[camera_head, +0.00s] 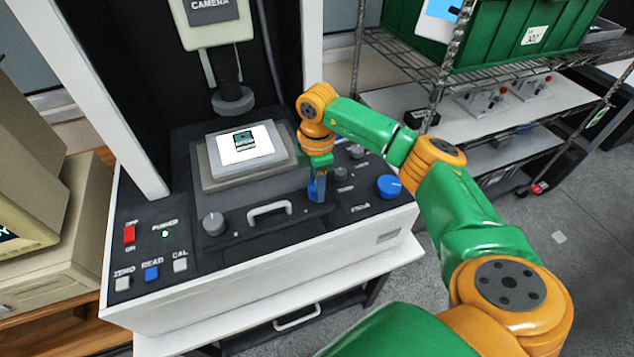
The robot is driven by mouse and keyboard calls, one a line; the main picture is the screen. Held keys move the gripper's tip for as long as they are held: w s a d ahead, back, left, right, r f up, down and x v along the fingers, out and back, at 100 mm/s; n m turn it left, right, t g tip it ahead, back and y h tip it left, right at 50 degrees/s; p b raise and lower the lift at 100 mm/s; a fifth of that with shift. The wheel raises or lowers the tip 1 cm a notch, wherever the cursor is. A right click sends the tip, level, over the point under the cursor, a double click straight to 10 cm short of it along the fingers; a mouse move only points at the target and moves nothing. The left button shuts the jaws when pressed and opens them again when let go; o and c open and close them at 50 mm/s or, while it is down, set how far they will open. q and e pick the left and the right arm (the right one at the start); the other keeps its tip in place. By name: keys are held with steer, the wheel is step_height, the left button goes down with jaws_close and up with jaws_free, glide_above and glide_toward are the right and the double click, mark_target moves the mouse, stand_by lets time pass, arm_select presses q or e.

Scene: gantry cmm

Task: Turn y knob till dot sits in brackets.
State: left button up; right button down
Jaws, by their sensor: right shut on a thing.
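My right gripper (318,190) points down at the front of the machine's dark control panel (275,233). It is shut on a blue knob (312,188), apparently the y knob, mostly hidden by the fingers; its label cannot be read. A second, larger blue knob (389,187) stands free at the panel's right end. A grey knob (214,223) stands left of the handle. Only a sliver of a dark screen (6,238) shows at the left edge, and I see no dot or brackets there. My left gripper is out of view.
A pale handle (269,209) lies just left of my right gripper. A stage with a white plate (240,144) sits behind it, under the camera column (232,98). A red switch (129,233) and several buttons are at the left. A wire shelf with a green crate (520,35) stands at the right.

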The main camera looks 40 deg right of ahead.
stand_by(0.4)
steer(key=shift+c, duration=2.2)
jaws_free()
steer(key=shift+r, duration=0.15)
step_height(320, 180, up, 6)
steer(key=shift+r+b, duration=0.1)
steer(key=shift+b, duration=1)
steer(key=shift+r, duration=0.35)
